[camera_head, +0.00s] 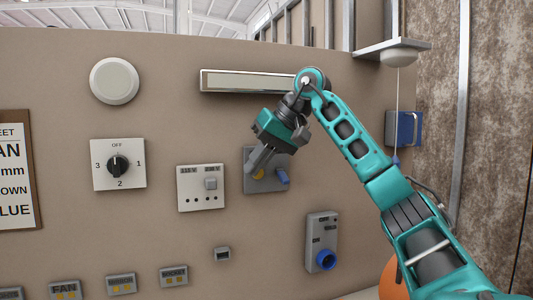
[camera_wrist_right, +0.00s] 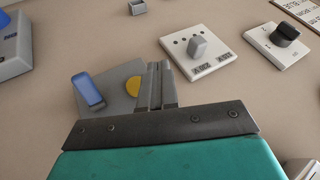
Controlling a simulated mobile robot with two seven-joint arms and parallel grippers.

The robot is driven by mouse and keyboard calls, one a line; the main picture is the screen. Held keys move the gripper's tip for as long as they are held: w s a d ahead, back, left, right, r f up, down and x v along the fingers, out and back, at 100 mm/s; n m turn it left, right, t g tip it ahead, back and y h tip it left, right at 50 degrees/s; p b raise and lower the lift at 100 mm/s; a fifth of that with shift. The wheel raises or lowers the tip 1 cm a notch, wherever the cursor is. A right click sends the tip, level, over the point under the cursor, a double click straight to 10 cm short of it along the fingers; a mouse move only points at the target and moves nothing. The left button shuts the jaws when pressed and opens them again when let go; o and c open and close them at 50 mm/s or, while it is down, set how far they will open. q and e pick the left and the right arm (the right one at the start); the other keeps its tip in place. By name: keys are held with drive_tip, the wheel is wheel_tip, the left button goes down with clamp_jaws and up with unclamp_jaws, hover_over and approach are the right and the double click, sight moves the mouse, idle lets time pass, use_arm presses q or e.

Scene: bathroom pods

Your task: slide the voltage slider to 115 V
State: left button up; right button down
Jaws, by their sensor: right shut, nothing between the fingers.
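The voltage slider panel is a white plate (camera_head: 188,202) on the beige wall, labelled 115 V at left and 230 V at right. Its grey slider knob (camera_head: 211,183) sits at the right, under the 230 V label. In the right wrist view, the plate (camera_wrist_right: 222,59) and knob (camera_wrist_right: 197,46) appear turned round, right of the fingers. My right gripper (camera_head: 254,168) is shut and empty. It is right of the plate, in front of a grey panel, apart from the knob. Its fingers also show in the wrist view (camera_wrist_right: 158,68). My left gripper is out of view.
The grey panel (camera_head: 281,157) has a yellow disc and a blue lever (camera_head: 282,177). A rotary dial (camera_head: 118,166) is left of the slider plate. A grey box with a blue knob (camera_head: 326,260) is lower right. A small grey box (camera_head: 222,254) sits below the plate.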

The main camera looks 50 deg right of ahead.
sight(211, 183)
drive_tip(key=w+a+f, duration=0.2)
drive_tip(key=w+a, duration=0.1)
drive_tip(key=shift+a+f, duration=0.15)
drive_tip(key=shift+a, duration=0.05)
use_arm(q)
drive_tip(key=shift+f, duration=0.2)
use_arm(e)
drive_tip(key=shift+w+a, duration=0.25)
drive_tip(key=shift+a, duration=0.15)
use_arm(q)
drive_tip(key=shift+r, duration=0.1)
